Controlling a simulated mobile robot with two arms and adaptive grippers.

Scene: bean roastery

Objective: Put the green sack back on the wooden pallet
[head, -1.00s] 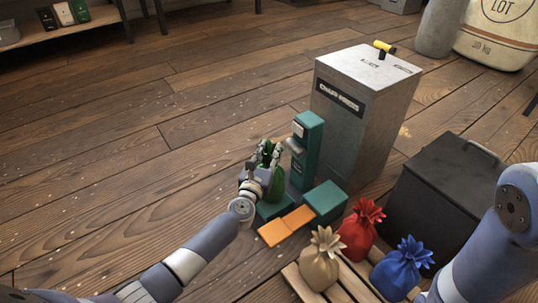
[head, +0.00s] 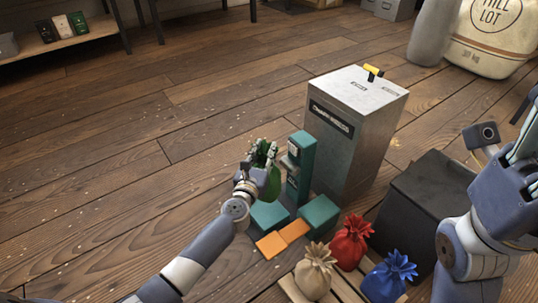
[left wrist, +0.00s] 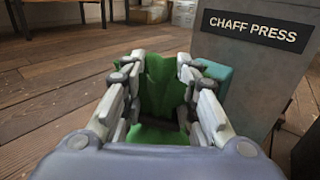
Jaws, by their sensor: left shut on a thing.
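The green sack (head: 272,184) is in my left gripper (head: 262,160), whose fingers are shut around its upper part. It is held just above the teal base (head: 268,216) of a small machine. In the left wrist view the green sack (left wrist: 158,90) sits between both fingers. The wooden pallet (head: 290,290) is at the bottom of the head view, partly cut off. It bears a beige sack (head: 313,276), a red sack (head: 349,246) and a blue sack (head: 388,280). My right gripper (head: 525,145) is at the right edge, partly out of frame; its jaw state is unclear.
A teal post (head: 301,165) stands right beside the held sack. A teal block (head: 319,214) and orange plates (head: 283,238) lie between it and the pallet. A grey chaff press (head: 350,135) and a dark box (head: 425,205) stand behind. The floor at left is clear.

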